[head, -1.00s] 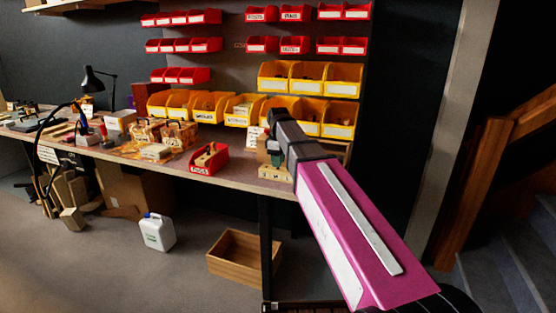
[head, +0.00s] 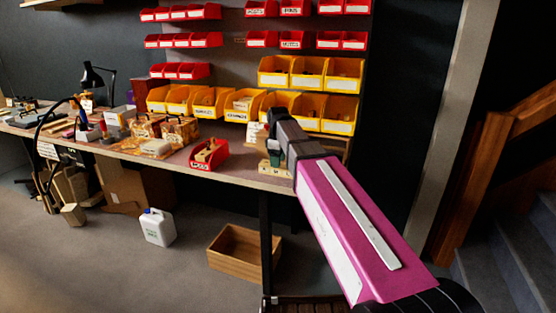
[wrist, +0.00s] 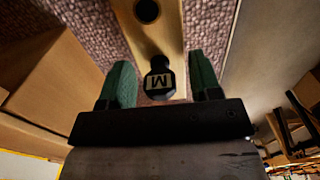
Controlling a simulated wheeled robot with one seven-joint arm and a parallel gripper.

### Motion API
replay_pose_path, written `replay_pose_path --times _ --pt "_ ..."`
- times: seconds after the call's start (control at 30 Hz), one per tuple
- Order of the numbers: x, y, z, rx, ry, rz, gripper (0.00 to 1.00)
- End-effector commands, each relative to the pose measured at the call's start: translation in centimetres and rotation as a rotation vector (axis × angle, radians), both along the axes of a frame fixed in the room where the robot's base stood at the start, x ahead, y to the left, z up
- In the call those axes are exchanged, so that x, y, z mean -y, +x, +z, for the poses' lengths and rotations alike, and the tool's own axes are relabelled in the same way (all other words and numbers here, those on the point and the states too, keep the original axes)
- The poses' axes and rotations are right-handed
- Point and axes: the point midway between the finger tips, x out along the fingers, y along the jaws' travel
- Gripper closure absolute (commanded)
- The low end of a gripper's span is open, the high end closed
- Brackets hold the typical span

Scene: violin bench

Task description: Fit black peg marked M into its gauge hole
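The black peg marked M (wrist: 159,83) shows in the wrist view between the two green fingers of my gripper (wrist: 162,77). A gap shows on each side of the peg, so the gripper is open around it and not touching it. Behind the peg is the pale wooden gauge block (wrist: 154,38), with a round dark hole (wrist: 147,11) farther along it. I cannot tell whether the peg's lower end sits in the block. In the head view my gripper (head: 275,157) is at the bench's right end, just above the block (head: 272,172); the peg is not distinct there.
A red bin (head: 209,155) with wooden pieces stands left of my gripper on the bench (head: 235,178). Yellow bins (head: 340,115) stand close behind. In the wrist view a cardboard-coloured box (wrist: 55,75) is on the left.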

Motion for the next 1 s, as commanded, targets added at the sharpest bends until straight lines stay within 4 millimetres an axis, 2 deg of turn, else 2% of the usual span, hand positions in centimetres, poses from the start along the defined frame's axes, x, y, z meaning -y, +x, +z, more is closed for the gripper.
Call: replay_pose_path --times 0.27,0.47,0.8,1.0 --pt "0.0 0.0 0.6 0.001 0.001 0.000 0.42" --pt "0.0 0.1 3.3 0.002 0.000 0.000 0.42" --pt "0.0 0.1 8.8 0.002 0.000 0.000 0.42" --pt "0.0 0.0 10.5 0.001 0.000 0.000 0.42"
